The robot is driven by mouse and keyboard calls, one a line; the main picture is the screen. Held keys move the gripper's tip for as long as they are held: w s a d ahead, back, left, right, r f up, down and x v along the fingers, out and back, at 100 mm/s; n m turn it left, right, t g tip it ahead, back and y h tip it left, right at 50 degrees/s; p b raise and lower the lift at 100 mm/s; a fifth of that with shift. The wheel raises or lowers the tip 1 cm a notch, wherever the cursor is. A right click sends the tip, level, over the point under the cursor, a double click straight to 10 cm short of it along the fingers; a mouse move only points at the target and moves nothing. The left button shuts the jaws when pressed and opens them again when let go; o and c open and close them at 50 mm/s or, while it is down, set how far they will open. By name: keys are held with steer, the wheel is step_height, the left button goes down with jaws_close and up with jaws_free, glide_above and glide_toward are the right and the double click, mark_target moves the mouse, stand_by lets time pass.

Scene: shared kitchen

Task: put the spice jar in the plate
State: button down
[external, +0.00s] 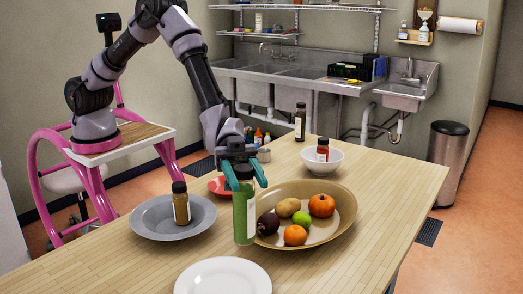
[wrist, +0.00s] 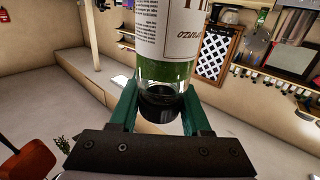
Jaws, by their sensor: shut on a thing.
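My gripper (external: 244,181) is shut on a green spice jar (external: 244,216), holding it upright by its dark cap end. An empty white plate (external: 223,277) lies at the front of the table, nearer the camera than the jar. A red plate (external: 219,187) is partly hidden behind my gripper.
A grey dish (external: 146,224) at left holds a brown jar (external: 180,204). The brass bowl (external: 335,229) at right holds fruit and vegetables. A white bowl (external: 331,164) with a red jar (external: 322,149) and a dark bottle (external: 299,120) stand farther back. The front right tabletop is clear.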

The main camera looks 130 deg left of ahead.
steer(key=d+m+g+h, duration=0.1)
steer(key=d, duration=0.5)
step_height(320, 180, down, 10)
steer(key=s, duration=0.1)
steer(key=shift+d+r, duration=0.15)
steer(key=shift+d, duration=0.2)
steer(key=shift+c, duration=1.8)
jaws_free()
steer(key=shift+f, duration=0.2)
steer(key=shift+r, duration=0.15)
